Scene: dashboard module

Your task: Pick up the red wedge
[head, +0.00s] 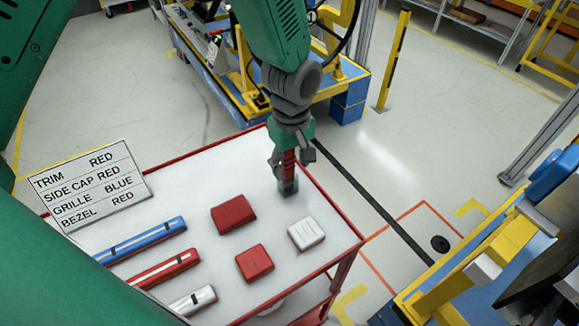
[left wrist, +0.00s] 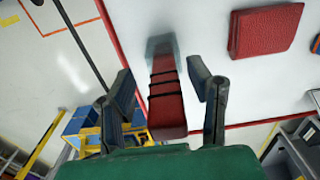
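The red wedge (left wrist: 166,98), with dark bands across it, lies between the two fingers of my left gripper (left wrist: 160,80) in the left wrist view. My right gripper is not in view.
The white table (head: 190,165) has a red rim. On it are red blocks (head: 233,214) (head: 254,263), a white block (head: 306,233), and blue (head: 145,240), red (head: 165,268) and white (head: 193,300) bars. A label sign (head: 95,188) stands at left. A yellow-and-blue cart (head: 235,80) stands behind.

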